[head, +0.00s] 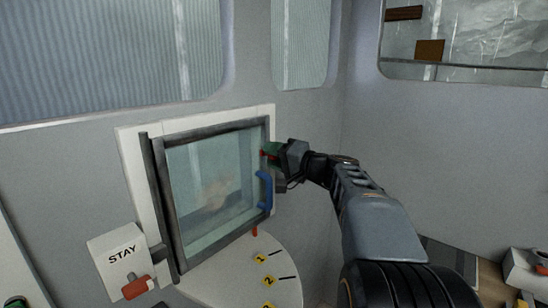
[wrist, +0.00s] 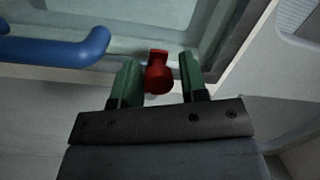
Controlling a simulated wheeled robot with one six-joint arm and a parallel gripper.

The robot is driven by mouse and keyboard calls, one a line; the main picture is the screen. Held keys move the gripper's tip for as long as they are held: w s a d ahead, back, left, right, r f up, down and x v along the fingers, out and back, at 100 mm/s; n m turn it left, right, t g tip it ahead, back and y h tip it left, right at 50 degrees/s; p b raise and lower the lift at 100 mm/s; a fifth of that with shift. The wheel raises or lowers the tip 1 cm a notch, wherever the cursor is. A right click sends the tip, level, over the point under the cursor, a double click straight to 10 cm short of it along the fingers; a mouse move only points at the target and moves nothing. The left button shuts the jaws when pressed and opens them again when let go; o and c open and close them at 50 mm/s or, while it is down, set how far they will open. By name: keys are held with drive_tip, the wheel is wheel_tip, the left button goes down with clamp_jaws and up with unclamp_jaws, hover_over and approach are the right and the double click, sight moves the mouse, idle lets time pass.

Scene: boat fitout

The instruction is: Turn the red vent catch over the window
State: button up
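The small window (head: 212,185) has a dark frame and a blue handle (head: 265,190) on its right side. The red vent catch (wrist: 158,72) sits at the frame edge, between the green fingers of my gripper (wrist: 158,78). The fingers are apart, with the catch close to the left one and a gap on the right. In the head view my gripper (head: 271,151) is at the upper right of the window frame, and only a bit of red shows there. The blue handle (wrist: 60,48) lies left of my gripper in the wrist view.
A white box marked STAY (head: 121,262) with a red-orange knob (head: 137,287) is at the lower left. A white curved plate (head: 245,280) with yellow number tags lies below the window. A red pointer (head: 254,232) shows under the frame.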

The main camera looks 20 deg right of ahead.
drive_tip(key=shift+o, duration=0.9)
drive_tip(key=shift+s+d, duration=0.1)
drive_tip(key=shift+s, duration=0.05)
drive_tip(key=b+v, duration=0.2)
drive_tip(key=v, duration=1.1)
drive_tip(key=shift+s+b, duration=0.25)
drive_tip(key=shift+b, duration=0.15)
drive_tip(key=shift+d, duration=0.1)
